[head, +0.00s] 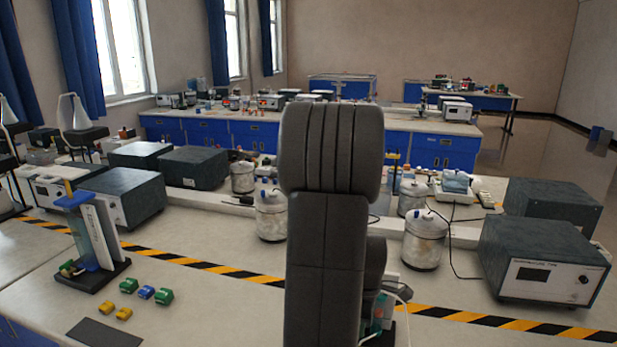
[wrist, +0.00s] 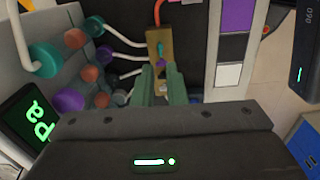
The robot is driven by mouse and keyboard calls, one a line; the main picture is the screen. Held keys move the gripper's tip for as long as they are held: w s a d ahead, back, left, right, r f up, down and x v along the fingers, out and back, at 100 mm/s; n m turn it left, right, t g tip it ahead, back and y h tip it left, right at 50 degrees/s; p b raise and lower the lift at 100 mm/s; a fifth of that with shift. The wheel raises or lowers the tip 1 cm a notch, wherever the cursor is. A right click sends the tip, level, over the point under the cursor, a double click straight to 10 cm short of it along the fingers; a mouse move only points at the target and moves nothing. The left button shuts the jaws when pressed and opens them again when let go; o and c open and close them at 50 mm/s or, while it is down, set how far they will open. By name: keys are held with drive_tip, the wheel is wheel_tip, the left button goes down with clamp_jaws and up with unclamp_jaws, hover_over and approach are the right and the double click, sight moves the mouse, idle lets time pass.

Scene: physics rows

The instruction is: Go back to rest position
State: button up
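My arm rises dark grey in the middle of the head view and hides part of the bench behind it. My gripper (wrist: 161,82) shows only in the wrist view, beyond a dark housing with a lit green mark. A brown panel (wrist: 159,45) with small coloured parts lies behind the fingertips. The gripper is hidden in the head view.
A bench with a black and yellow stripe (head: 200,266) spans the front. It bears a temperature unit (head: 545,258) at right, metal canisters (head: 425,240), small coloured blocks (head: 147,292) and a blue stand (head: 87,238) at left. Coloured knobs (wrist: 69,100) are left of the gripper.

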drive_tip(key=shift+r, duration=0.15)
wheel_tip(320, 180, down, 7)
drive_tip(key=b, duration=0.5)
idle(0.4)
drive_tip(key=shift+r, duration=0.15)
